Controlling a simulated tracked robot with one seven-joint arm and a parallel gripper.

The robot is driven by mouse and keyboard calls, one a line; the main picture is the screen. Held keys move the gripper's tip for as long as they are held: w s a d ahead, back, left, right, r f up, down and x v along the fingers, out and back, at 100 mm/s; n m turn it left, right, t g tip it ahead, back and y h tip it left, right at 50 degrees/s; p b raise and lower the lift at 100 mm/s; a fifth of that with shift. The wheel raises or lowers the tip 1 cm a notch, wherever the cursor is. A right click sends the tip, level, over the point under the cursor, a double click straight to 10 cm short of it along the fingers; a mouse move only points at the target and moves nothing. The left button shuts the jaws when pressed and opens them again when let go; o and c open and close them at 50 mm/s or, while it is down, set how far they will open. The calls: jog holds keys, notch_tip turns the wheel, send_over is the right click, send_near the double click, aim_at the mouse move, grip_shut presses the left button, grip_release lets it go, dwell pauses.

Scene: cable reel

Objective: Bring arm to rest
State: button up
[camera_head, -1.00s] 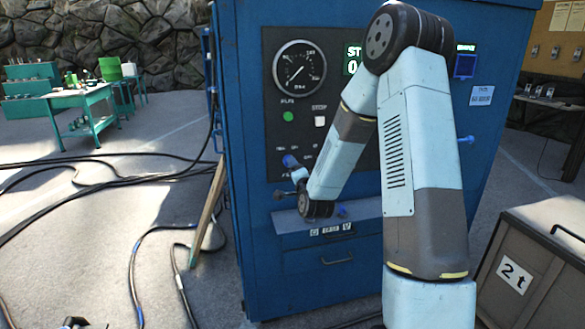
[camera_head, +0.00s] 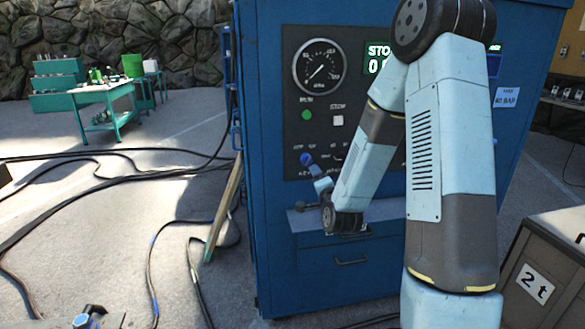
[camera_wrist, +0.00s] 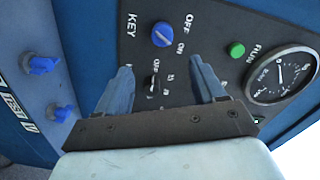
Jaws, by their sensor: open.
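The blue cabinet (camera_head: 345,285) stands before me, with a dark control panel (camera_head: 345,110). My arm is bent, its elbow high in front of the panel's right part and its wrist low at the panel. In the wrist view my gripper (camera_wrist: 162,66) is open, with two blue fingers set apart. A small dark switch (camera_wrist: 153,85) shows between the fingers. The blue key knob (camera_wrist: 162,34) lies beyond the fingertips, and nothing is held. In the head view the fingers are too small to make out clearly.
A round gauge (camera_head: 320,67) and a green button (camera_head: 306,115) are on the panel. Blue knobs (camera_wrist: 42,65) are on a ledge. A box marked 2 t (camera_head: 540,255) stands at right. Black cables (camera_head: 110,180) cross the floor at left. A green-legged table (camera_head: 103,95) is farther back.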

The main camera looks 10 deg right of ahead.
jog(key=s+a+r+n+g, duration=0.1)
jog(key=s+r+n+g, duration=0.6)
jog(key=s+r, duration=0.4)
jog(key=s+r+n+g, duration=0.2)
jog(key=s+r+n, duration=0.1)
jog(key=s, duration=0.9)
jog(key=s+r+n+g, duration=0.3)
jog(key=s, duration=0.9)
jog(key=shift+d+n, duration=0.3)
jog(key=shift+d, duration=0.05)
